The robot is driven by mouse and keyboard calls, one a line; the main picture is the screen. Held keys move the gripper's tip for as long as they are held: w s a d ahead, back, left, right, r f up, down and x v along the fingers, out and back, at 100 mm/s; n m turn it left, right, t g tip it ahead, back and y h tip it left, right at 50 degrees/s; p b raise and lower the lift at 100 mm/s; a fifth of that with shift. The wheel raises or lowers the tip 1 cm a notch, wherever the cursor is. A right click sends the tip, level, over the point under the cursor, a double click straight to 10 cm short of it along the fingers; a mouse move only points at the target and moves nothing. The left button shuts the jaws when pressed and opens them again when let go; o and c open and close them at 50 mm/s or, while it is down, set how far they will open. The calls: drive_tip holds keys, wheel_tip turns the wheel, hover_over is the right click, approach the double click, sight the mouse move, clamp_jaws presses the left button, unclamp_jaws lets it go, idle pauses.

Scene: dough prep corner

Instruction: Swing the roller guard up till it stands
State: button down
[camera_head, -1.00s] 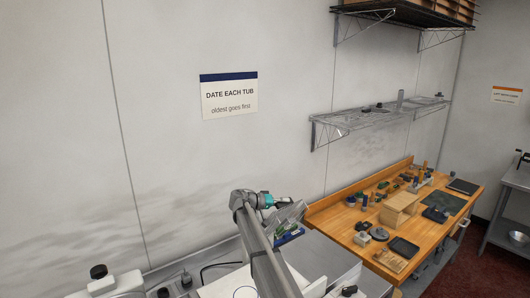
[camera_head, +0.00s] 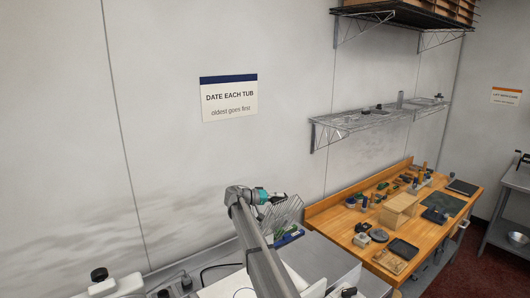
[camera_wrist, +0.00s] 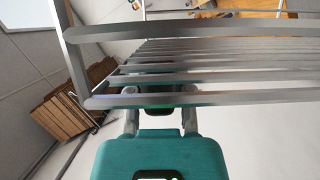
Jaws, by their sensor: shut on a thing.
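The roller guard is a grey metal frame with several parallel bars. In the head view the guard (camera_head: 286,213) slopes up steeply above the machine; I cannot tell its exact angle. In the wrist view the guard (camera_wrist: 215,70) spans the upper picture, with its end bar across my fingers. My gripper (camera_head: 279,198) is at the guard's upper left edge, shut on it. In the wrist view my gripper (camera_wrist: 160,112) shows its teal body and grey fingers at that bar; the fingertips are partly hidden. My arm hides part of the machine below.
A wooden bench (camera_head: 345,233) with a wooden box (camera_head: 399,210) and several small items stands to the right. A wire shelf (camera_head: 375,122) hangs on the wall above it. The wall behind the guard is close; the air above the guard is clear.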

drive_tip(key=shift+w, duration=0.1)
drive_tip(key=w+a+r+n, duration=0.1)
drive_tip(key=w+a+r, duration=0.1)
drive_tip(key=w+a, duration=0.1)
drive_tip(key=shift+w+a+n+h, duration=0.3)
drive_tip(key=shift+w+n+h, duration=0.1)
drive_tip(key=shift+w, duration=0.45)
drive_tip(key=c, duration=0.5)
unclamp_jaws()
drive_tip(key=shift+f, duration=0.1)
drive_tip(key=shift+p, duration=0.3)
drive_tip(key=shift+s+r+p+v, duration=0.1)
drive_tip(key=shift+r+p+v, duration=0.15)
drive_tip(key=shift+v, duration=0.7)
drive_tip(key=shift+s+r+p+v, duration=0.15)
drive_tip(key=shift+p+v, duration=0.2)
drive_tip(key=shift+v, duration=0.6)
drive_tip(key=shift+s+r+p+v, duration=0.1)
drive_tip(key=shift+r+p+v, duration=0.15)
drive_tip(key=shift+v, duration=0.75)
drive_tip(key=shift+d, duration=0.2)
